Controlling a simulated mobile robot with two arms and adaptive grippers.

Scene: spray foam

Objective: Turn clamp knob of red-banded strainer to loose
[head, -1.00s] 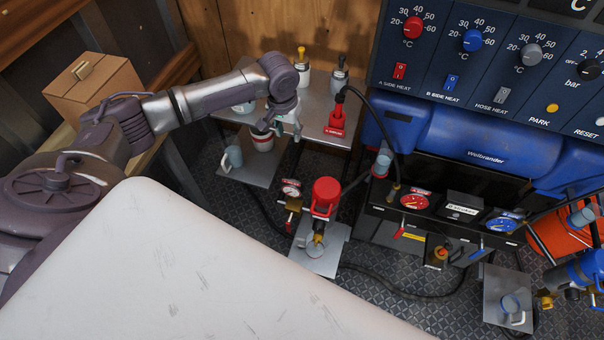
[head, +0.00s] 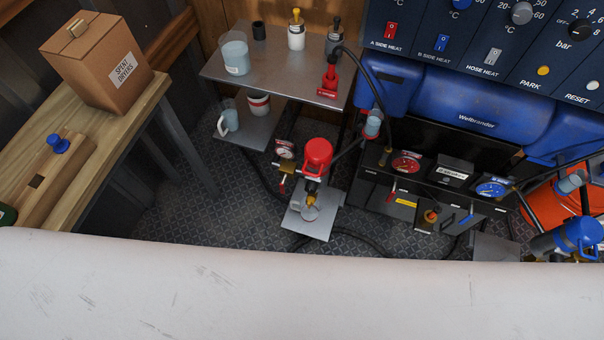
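A red-topped unit (head: 317,158) with a brass-coloured part below it stands over a small metal plate (head: 321,228) near the middle. A round gauge (head: 285,150) and a small red lever (head: 283,186) sit at its left. A grey-blue cylinder (head: 373,120) with a reddish part at its lower end stands at the left end of the black machine. I cannot tell for certain which of these is the red-banded strainer. No clamp knob can be made out clearly. Neither of my grippers is in view.
A metal shelf (head: 272,77) holds a pale cup (head: 235,53), two bottles and a red fitting (head: 329,82). A cardboard box (head: 98,62) stands on a wooden bench at left. The blue machine (head: 470,105) fills the right. Hoses cross the floor.

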